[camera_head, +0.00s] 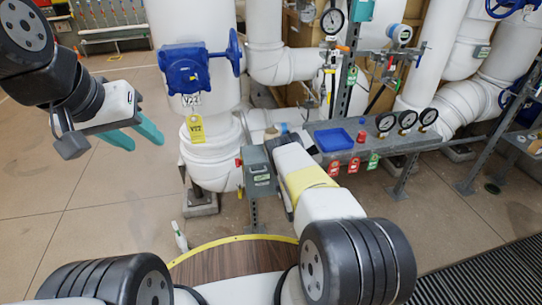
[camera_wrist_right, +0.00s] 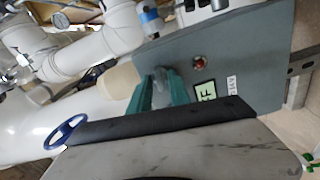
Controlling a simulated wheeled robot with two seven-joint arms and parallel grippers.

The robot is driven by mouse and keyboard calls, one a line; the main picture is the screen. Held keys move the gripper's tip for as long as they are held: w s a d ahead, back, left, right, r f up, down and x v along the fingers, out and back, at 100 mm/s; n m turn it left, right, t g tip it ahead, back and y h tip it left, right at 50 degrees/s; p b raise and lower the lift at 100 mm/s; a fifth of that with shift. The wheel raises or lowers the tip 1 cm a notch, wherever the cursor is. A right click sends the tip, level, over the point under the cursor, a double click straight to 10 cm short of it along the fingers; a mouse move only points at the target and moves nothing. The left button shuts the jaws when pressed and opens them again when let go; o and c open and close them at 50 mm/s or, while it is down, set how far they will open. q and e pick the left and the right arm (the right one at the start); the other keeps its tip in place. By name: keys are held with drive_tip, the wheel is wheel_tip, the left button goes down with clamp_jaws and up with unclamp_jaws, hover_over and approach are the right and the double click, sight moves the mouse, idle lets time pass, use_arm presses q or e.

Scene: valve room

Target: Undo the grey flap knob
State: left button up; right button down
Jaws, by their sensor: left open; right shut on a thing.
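A grey box (camera_head: 258,172) with a red button on its left side stands on a post in the middle of the head view. Its grey face (camera_wrist_right: 235,55) fills the upper right of the right wrist view, with a red lamp and a green-edged label. My right gripper (camera_wrist_right: 164,88) has its teal fingers against this box. It is shut on a small greyish piece, seemingly the flap knob, which the fingers mostly hide. In the head view my right arm hides that gripper. My left gripper (camera_head: 136,135) is open and empty over the floor at the left.
A grey bench (camera_head: 400,146) with a blue tray (camera_head: 333,139), gauges and tags stands right of the box. A white pipe with a blue valve (camera_head: 187,70) and a yellow tag (camera_head: 195,128) rises left of it.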

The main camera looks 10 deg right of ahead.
drive_tip(key=shift+a, duration=0.1)
drive_tip(key=c, duration=1.5)
unclamp_jaws()
drive_tip(key=shift+s, duration=0.1)
drive_tip(key=s, duration=0.7)
drive_tip(key=shift+s, duration=0.3)
